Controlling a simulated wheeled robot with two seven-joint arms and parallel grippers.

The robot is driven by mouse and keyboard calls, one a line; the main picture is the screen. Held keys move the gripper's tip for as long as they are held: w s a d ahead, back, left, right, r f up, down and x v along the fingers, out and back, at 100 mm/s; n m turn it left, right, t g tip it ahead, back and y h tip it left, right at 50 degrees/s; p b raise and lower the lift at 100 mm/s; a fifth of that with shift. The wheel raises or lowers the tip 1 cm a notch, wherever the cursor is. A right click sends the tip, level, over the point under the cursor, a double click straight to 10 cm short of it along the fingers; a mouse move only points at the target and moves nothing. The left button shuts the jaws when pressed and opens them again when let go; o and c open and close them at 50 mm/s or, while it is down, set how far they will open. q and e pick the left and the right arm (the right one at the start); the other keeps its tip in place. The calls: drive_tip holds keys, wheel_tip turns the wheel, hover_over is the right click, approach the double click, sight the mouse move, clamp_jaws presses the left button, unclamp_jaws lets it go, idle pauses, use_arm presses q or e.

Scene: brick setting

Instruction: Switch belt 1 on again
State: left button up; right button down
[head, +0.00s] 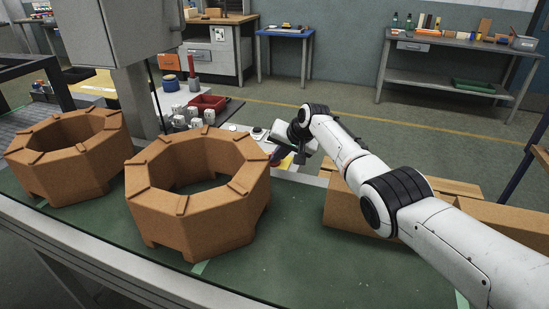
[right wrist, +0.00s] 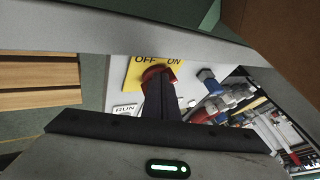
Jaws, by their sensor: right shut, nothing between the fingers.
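In the right wrist view a yellow plate (right wrist: 135,72) carries the printed words OFF and ON, with a red switch knob (right wrist: 165,68) on it. My right gripper (right wrist: 158,84) is shut and empty, its dark fingertips at the knob and partly covering it. I cannot tell whether they touch it or which way the knob is turned. In the head view my right gripper (head: 277,156) is beyond the belt's far edge, by a small patch of the yellow plate (head: 286,163). The green belt (head: 300,270) runs across the front. My left gripper is out of view.
Two brown octagonal rings (head: 225,210) (head: 97,165) stand on the belt. A brown block (head: 345,207) is under my right arm. A RUN label (right wrist: 125,110) and blue and red fittings (right wrist: 212,88) are beside the switch. A grey box on a post (head: 140,100) stands behind the rings.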

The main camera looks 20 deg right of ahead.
drive_tip(key=shift+a+r+m+h, duration=0.1)
drive_tip(key=shift+a+m+h, duration=0.2)
drive_tip(key=shift+m, duration=0.2)
drive_tip(key=shift+a+p, duration=0.2)
drive_tip(key=shift+p, duration=0.25)
drive_tip(key=shift+w+a, duration=0.3)
drive_tip(key=shift+a, duration=0.25)
